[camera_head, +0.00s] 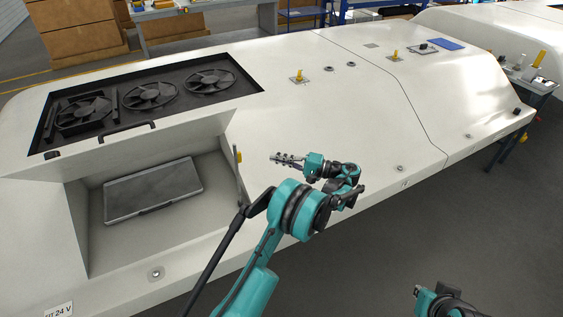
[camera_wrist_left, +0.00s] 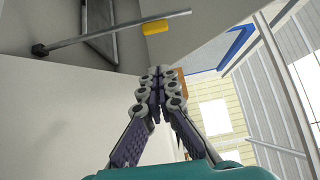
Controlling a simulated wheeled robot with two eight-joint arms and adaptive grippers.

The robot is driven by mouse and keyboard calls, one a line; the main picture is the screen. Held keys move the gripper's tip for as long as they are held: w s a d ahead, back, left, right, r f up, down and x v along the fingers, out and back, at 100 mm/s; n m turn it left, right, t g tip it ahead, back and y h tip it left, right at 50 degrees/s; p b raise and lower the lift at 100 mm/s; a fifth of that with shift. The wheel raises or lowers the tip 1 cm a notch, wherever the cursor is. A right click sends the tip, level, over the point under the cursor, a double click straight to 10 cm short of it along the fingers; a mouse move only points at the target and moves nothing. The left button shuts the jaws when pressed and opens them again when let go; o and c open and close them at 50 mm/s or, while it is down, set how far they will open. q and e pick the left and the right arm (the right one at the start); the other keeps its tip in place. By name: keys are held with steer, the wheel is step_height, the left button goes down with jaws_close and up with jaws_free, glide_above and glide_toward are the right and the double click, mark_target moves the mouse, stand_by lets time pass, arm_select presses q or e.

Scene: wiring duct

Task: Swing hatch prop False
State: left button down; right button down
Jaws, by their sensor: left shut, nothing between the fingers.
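The hatch prop is a thin rod with a yellow grip (camera_head: 238,157). It stands at the right edge of the recess in the white housing, and its lower end is hidden near my arm. In the left wrist view the rod (camera_wrist_left: 95,37) runs from a dark pivot at the left past the yellow grip. My left gripper (camera_head: 276,158) is shut and empty, to the right of the prop and apart from it. Its closed fingers (camera_wrist_left: 155,82) point toward the housing in the wrist view. Part of my right arm's end (camera_head: 425,298) shows at the bottom right; its fingers are unclear.
The recess holds a grey flat panel (camera_head: 153,190). A black handle (camera_head: 128,131) is on the flap above it, below a bay of several fans (camera_head: 150,95). Yellow-topped fittings (camera_head: 299,77) stand on the white housing (camera_head: 345,105). Grey floor is open at the lower right.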

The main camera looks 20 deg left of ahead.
arm_select(q)
steer(key=s+a+b, duration=0.2)
steer(key=s+a, duration=0.1)
steer(key=a, duration=0.5)
steer(key=shift+s+a+r+b, duration=0.15)
steer(key=shift+s+b, duration=0.1)
steer(key=shift+b, duration=0.1)
steer(key=shift+a, duration=0.1)
